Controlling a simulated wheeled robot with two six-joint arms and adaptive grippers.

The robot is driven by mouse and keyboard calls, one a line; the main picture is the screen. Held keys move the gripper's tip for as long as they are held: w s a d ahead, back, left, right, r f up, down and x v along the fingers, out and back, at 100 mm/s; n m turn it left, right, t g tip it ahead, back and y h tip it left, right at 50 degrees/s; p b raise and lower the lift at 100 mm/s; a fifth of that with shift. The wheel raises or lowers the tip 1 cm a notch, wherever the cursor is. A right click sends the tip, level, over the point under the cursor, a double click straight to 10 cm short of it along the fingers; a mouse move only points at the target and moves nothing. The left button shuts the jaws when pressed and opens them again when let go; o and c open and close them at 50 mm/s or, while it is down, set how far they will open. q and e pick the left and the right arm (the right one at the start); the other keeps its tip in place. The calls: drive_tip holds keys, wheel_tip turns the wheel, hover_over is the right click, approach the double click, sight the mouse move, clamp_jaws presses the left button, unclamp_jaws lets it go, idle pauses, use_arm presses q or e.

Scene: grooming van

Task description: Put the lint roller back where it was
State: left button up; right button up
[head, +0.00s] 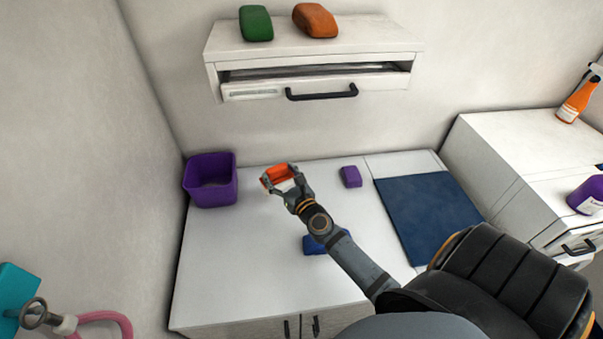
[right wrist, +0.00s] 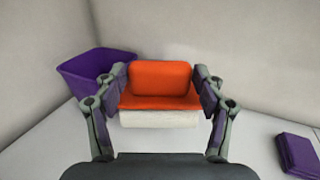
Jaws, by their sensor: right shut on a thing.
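My right gripper (head: 279,181) is shut on an orange object with a white cylindrical roll, which I take for the lint roller (head: 277,173). In the right wrist view, the lint roller (right wrist: 160,80) sits between the two fingers of the right gripper (right wrist: 160,92), orange part up and white roll below. It appears held above the white counter (head: 230,270), to the right of a purple bin (head: 211,196). The bin also shows behind the left finger in the right wrist view (right wrist: 78,78). My left gripper is not in view.
A purple block (head: 351,177), a partly hidden blue block (head: 316,245) and a dark blue mat (head: 425,213) lie on the counter. Above is a wall shelf (head: 315,36) with a drawer, bearing green (head: 256,23) and orange (head: 315,20) blocks. The counter's front left is clear.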

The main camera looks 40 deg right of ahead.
sight(285, 174)
drive_tip(key=shift+s+d, duration=0.15)
drive_tip(key=w+b, duration=0.1)
drive_tip(key=w+d+f+b, duration=0.2)
drive_tip(key=shift+w+f, duration=0.1)
drive_tip(key=shift+w, duration=0.2)
drive_tip(key=w+d+f+b, duration=0.1)
drive_tip(key=w+f+b, duration=0.2)
drive_tip(key=b, duration=0.1)
drive_tip(key=w+d+f+b, duration=0.1)
drive_tip(key=w+f+b, duration=0.1)
drive_tip(key=f+b, duration=0.2)
drive_tip(key=w+d+f+b, duration=0.1)
drive_tip(key=w+f+b, duration=0.2)
drive_tip(key=f+b, duration=0.1)
drive_tip(key=shift+w+d+b, duration=0.3)
drive_tip(key=shift+d+b, duration=0.1)
drive_tip(key=shift+b, duration=0.2)
drive_tip(key=shift+r, duration=0.2)
drive_tip(key=shift+f, duration=0.15)
drive_tip(key=o, duration=1.2)
use_arm(q)
wheel_tip(285, 174, down, 16)
drive_tip(key=s, duration=0.1)
drive_tip(key=shift+s, duration=0.3)
